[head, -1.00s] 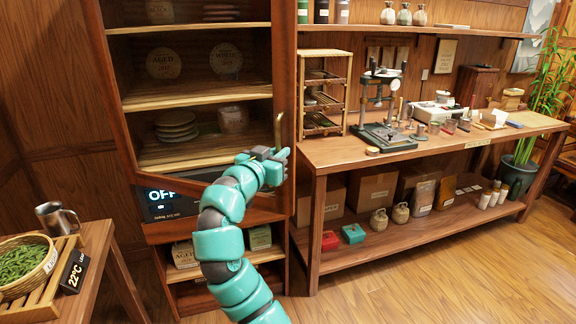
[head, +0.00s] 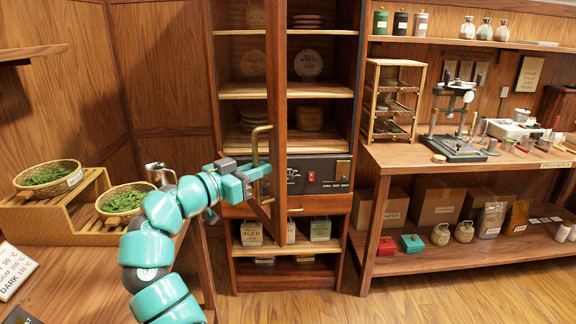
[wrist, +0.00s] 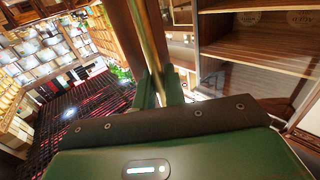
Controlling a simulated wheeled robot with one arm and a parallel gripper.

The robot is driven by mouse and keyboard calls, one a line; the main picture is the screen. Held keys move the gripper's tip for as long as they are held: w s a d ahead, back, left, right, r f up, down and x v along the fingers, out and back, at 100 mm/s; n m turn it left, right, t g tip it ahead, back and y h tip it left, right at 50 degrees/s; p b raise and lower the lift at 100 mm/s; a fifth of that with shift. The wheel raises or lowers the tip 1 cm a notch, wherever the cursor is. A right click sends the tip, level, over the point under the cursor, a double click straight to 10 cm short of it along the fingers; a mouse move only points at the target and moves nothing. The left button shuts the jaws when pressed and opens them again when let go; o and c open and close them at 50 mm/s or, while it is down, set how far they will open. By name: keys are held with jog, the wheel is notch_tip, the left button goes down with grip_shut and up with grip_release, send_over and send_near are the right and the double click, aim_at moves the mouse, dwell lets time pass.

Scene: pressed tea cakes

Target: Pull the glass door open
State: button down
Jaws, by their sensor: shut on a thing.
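The glass door (head: 276,100) of the tall wooden tea cabinet (head: 358,90) stands partly open. Its wooden free edge sticks out in front of the shelves, and the right part of the cabinet is uncovered. The brass handle (head: 256,150) is on that edge. My gripper (head: 264,171) is shut on the lower part of the handle. In the wrist view, the brass handle (wrist: 154,40) runs down between my fingers (wrist: 160,88). A round pressed tea cake (head: 308,64) stands on a shelf.
At left, a table holds green-leaf baskets (head: 47,173) and a metal mug (head: 160,174), close to my arm. At right, a workbench (head: 400,155) carries a press (head: 455,120). Wooden floor (head: 400,295) is clear in front of the cabinet.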

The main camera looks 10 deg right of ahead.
jog(key=shift+s+a, duration=0.2)
jog(key=shift+a, duration=1.1)
jog(key=shift+s+a, duration=0.2)
jog(key=shift+a, duration=1.1)
jog(key=c, duration=1.6)
grip_release()
jog(key=v, duration=1.7)
jog(key=shift+s+a, duration=0.15)
jog(key=shift+a, duration=0.05)
